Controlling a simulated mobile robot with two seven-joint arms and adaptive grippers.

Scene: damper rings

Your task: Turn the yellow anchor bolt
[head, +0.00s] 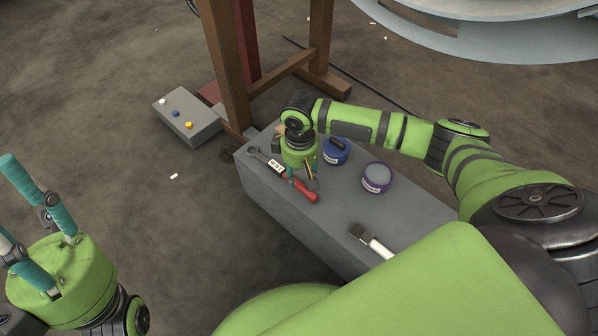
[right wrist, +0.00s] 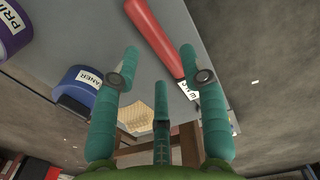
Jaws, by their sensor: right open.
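The yellow anchor bolt (head: 189,125) stands on a grey block (head: 196,132) on the floor, in line with a blue bolt (head: 175,113) and a white bolt (head: 162,101). A wrench with a red handle (head: 303,191) and a white label lies on the grey bench (head: 335,225). My right gripper (head: 304,181) is over the bench by the wrench, open and empty. In the right wrist view the red handle (right wrist: 154,36) lies beyond its spread fingers (right wrist: 160,78). My left gripper (head: 30,215) is at lower left, fingers apart and empty, far from the bolts.
A blue tin (head: 336,156), a purple tin (head: 377,182) and a brush (head: 372,242) stand or lie on the bench. A brown wooden frame (head: 226,70) rises behind it, close to the bolt block. Floor left of the bench is mostly clear.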

